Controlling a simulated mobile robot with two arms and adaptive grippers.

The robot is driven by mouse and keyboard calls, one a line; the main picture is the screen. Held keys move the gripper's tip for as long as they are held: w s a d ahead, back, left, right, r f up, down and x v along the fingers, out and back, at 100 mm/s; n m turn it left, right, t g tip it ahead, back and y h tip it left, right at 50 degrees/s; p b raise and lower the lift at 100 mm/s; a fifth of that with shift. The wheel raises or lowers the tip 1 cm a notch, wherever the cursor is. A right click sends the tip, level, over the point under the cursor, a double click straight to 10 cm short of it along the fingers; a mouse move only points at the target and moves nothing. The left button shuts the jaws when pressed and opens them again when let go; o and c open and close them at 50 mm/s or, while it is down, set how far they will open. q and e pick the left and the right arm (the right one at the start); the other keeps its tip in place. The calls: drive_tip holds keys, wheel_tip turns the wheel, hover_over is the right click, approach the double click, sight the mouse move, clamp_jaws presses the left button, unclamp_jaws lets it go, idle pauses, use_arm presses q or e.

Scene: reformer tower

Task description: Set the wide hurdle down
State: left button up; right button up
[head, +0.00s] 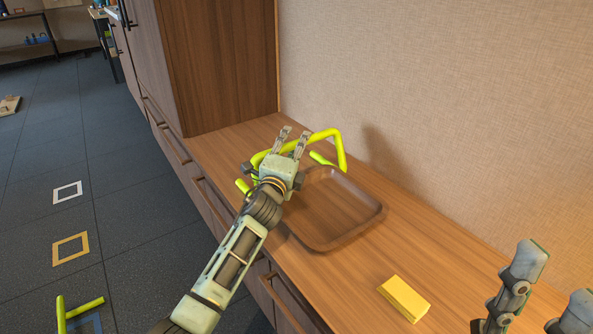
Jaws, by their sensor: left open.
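The wide hurdle, a bright yellow-green bent tube (341,150), is at the far end of a wooden counter, by the back left of a brown tray (376,215). My left gripper (293,138) is over the hurdle with its two fingers apart, and the tube passes behind and beside them. The gripper body hides part of the hurdle, and I cannot tell whether its feet touch the counter or the tray.
A yellow block (404,298) lies on the counter in front of the tray. A tall wooden cabinet (221,65) bounds the far end, and a wall the right. On the floor are a white frame (67,192), a yellow frame (70,248) and another yellow-green tube piece (84,307).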

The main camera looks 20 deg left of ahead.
use_arm(q)
drive_tip(key=shift+w, duration=0.15)
clamp_jaws()
idle(0.4)
drive_tip(key=shift+r, duration=0.1)
